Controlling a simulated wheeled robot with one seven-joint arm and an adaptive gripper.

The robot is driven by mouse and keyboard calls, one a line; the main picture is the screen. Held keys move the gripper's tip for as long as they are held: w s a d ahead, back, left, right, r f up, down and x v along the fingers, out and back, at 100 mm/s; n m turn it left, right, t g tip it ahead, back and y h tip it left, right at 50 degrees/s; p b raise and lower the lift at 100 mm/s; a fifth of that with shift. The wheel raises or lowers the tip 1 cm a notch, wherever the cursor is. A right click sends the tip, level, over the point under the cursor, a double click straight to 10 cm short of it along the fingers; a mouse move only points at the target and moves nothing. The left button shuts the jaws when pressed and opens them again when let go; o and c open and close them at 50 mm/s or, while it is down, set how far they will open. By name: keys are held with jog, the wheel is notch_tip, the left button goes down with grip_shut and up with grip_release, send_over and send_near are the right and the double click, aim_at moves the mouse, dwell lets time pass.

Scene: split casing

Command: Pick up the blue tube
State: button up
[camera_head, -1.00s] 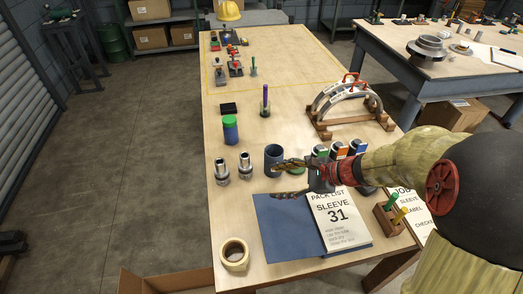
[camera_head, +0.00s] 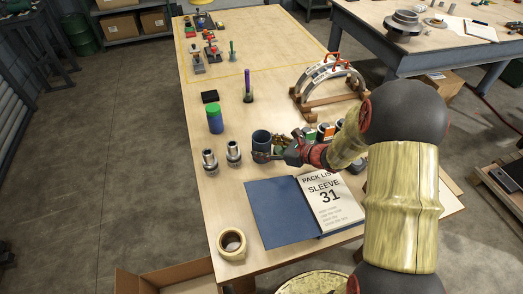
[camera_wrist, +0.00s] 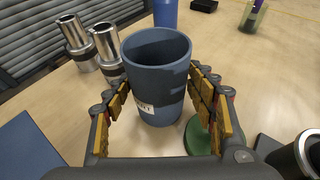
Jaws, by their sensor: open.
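The blue tube (camera_head: 261,138) stands upright on the table, open at the top, left of my gripper in the head view. In the wrist view the blue tube (camera_wrist: 158,85) fills the middle, with a small white label low on its left side. My gripper (camera_head: 272,153) is open, low over the table at the tube. In the wrist view the fingers of my gripper (camera_wrist: 160,92) lie on either side of the tube. The left finger is close to its wall; I cannot tell whether it touches.
Two metal sleeves (camera_head: 233,152) stand left of the tube. A blue jar with a green lid (camera_head: 215,122) stands behind them. A green disc (camera_wrist: 198,136) lies beside the tube's base. An open booklet (camera_head: 283,215) and a tape roll (camera_head: 231,242) lie nearer the front.

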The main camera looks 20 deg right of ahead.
jog(key=b+x, duration=0.1)
jog(key=x, duration=0.4)
jog(key=shift+a, duration=0.1)
jog(key=shift+r, duration=0.1)
jog(key=c, duration=0.8)
jog(key=shift+c, duration=0.6)
